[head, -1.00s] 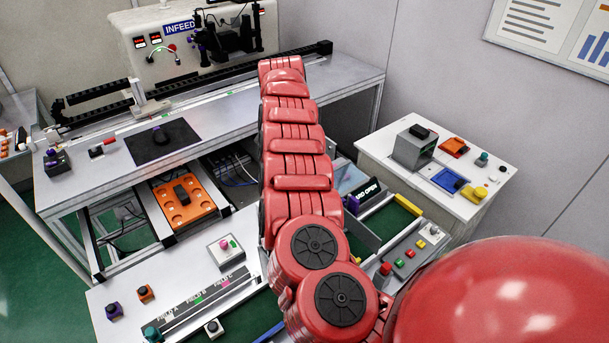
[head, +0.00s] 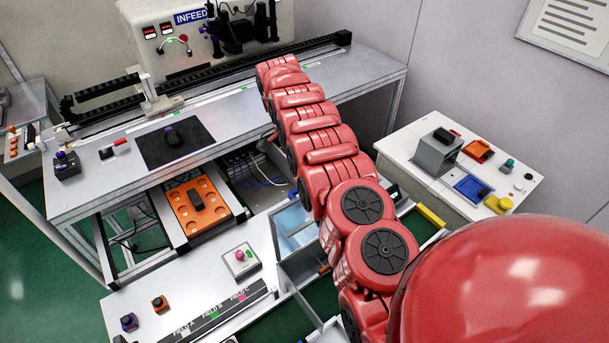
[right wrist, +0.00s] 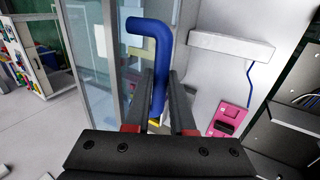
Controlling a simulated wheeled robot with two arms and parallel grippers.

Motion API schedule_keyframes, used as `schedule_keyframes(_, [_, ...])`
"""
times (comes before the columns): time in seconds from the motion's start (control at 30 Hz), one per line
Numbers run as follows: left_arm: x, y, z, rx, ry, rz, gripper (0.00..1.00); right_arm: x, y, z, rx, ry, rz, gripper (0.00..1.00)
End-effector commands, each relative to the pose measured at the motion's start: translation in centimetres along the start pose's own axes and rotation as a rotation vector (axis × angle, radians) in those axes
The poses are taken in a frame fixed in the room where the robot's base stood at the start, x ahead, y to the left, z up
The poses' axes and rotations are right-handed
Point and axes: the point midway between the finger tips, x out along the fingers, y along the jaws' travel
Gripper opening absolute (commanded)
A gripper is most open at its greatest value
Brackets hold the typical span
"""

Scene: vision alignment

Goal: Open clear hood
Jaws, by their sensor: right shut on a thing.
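The clear hood shows in the right wrist view as see-through panels (right wrist: 105,55) in a light metal frame. A blue bent handle (right wrist: 152,65) stands in front of it. My right gripper (right wrist: 163,95) has its two dark fingers on either side of the handle's lower part and is shut on it. In the head view my red right arm reaches up and left over the benches, and its gripper is hidden. A pale-blue see-through surface (head: 292,222) shows left of the arm; I cannot tell whether it belongs to the hood. My left gripper is not in view.
The long grey bench (head: 250,125) with the INFEED machine (head: 175,45) stands at the back. An orange fixture (head: 195,208) sits below it. A white side table (head: 400,155) with small parts is at the right. A pink part (right wrist: 228,115) is right of the handle.

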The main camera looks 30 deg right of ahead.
Motion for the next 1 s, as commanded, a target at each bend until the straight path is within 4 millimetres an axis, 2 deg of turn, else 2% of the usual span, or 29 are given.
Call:
schedule_keyframes(0.33, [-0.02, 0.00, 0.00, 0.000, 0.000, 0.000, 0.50, 0.19, 0.03, 0.11, -0.002, -0.003, 0.005, 0.00])
schedule_keyframes(0.37, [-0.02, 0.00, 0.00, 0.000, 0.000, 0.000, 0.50, 0.19, 0.03, 0.11, -0.002, -0.003, 0.005, 0.24])
schedule_keyframes(0.5, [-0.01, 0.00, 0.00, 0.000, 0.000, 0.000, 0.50, 0.18, 0.03, 0.09, -0.002, -0.003, 0.004, 0.49])
schedule_keyframes(0.53, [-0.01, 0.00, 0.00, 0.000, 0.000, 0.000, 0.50, 0.17, 0.03, 0.09, -0.002, -0.002, 0.004, 0.52])
schedule_keyframes(0.83, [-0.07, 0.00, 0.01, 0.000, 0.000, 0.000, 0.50, 0.11, -0.04, 0.06, -0.001, -0.001, 0.001, 0.52])
schedule_keyframes(1.0, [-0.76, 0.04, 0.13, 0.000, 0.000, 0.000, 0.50, -0.21, -0.67, 0.08, -0.002, -0.001, -0.027, 0.52])
